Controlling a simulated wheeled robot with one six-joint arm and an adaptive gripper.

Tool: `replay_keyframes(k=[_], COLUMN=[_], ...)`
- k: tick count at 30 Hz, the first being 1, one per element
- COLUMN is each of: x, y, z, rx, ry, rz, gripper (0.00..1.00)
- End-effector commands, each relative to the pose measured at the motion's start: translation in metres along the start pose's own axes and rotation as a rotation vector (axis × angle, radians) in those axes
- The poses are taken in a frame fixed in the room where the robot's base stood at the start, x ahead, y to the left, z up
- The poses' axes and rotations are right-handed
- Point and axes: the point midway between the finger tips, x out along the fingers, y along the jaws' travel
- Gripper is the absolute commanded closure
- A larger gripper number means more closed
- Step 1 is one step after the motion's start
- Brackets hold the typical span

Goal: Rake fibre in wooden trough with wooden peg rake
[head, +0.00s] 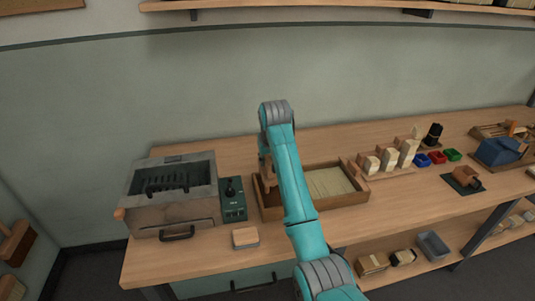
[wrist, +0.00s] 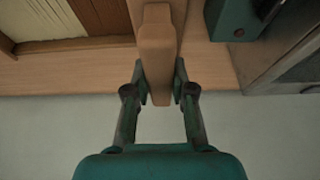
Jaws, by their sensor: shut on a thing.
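The wooden trough (head: 353,195) sits on the bench in the head view, behind and to the right of my arm. Pale fibre (head: 328,182) lies flat in its right part. The wrist view shows a corner of the trough (wrist: 62,45), with fibre (wrist: 50,18) beside a darker brown area. My gripper (wrist: 160,84) is shut on the wooden peg rake (wrist: 157,50), gripping its handle. In the head view the rake (head: 266,170) shows partly at the trough's left end, beside my arm. Its pegs are hidden, so I cannot tell whether they touch the fibre.
A grey metal machine (head: 170,205) with a green control box (head: 232,200) stands left of the trough. A small block (head: 245,238) lies in front. A shelf (head: 340,5) runs above.

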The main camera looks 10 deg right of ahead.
Motion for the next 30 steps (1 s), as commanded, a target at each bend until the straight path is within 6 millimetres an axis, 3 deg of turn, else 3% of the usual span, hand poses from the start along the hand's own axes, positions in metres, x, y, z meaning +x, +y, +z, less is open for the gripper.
replay_keyframes(k=[21, 30], x=[0.056, 0.070], y=[0.000, 0.000], z=[0.024, 0.029], rx=[0.000, 0.000], ry=[-0.001, 0.000], rz=[0.000, 0.000], gripper=[1.00, 1.00])
